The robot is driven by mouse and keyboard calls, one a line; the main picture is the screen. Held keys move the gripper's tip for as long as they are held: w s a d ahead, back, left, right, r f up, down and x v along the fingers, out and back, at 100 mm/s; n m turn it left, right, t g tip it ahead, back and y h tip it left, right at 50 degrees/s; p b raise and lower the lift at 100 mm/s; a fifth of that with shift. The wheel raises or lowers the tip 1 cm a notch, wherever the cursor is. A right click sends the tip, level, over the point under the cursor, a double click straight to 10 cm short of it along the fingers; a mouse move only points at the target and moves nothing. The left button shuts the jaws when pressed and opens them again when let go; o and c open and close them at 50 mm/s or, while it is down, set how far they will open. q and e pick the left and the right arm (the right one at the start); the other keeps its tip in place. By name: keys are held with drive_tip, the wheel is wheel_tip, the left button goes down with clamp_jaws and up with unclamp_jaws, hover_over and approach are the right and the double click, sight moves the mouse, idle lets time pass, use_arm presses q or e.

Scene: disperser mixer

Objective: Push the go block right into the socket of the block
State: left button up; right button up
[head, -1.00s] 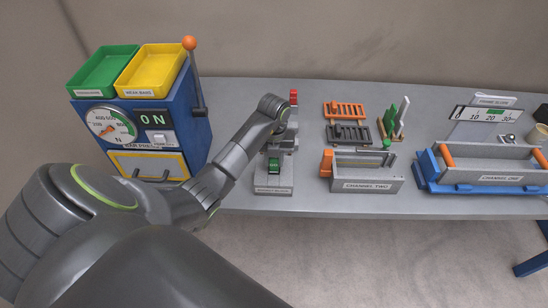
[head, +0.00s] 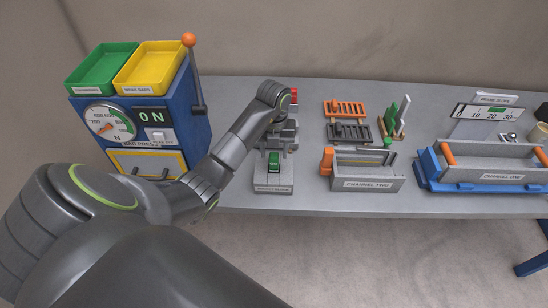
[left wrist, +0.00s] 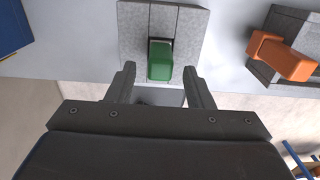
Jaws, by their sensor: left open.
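The green go block (head: 273,161) stands in the grey socket block (head: 273,188), which has a label on its front edge. In the left wrist view the go block (left wrist: 160,62) sits at a dark opening in the grey block (left wrist: 190,28). I cannot tell how deep it is in the socket. My left gripper (left wrist: 158,76) is open and empty, with its fingertips on either side of the go block's near end and gaps on both sides. In the head view the left gripper (head: 284,134) is over the far part of the socket block, partly hidden by my wrist. My right gripper is out of view.
Channel two (head: 368,184) with an orange block (head: 326,161) stands to the right; channel one (head: 490,180) is further right. Orange and dark racks (head: 345,108) lie behind channel two. A blue press cabinet (head: 185,120) stands on the left. A red piece (head: 294,95) is behind my wrist.

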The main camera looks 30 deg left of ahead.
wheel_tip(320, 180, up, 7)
drive_tip(key=p, duration=0.7)
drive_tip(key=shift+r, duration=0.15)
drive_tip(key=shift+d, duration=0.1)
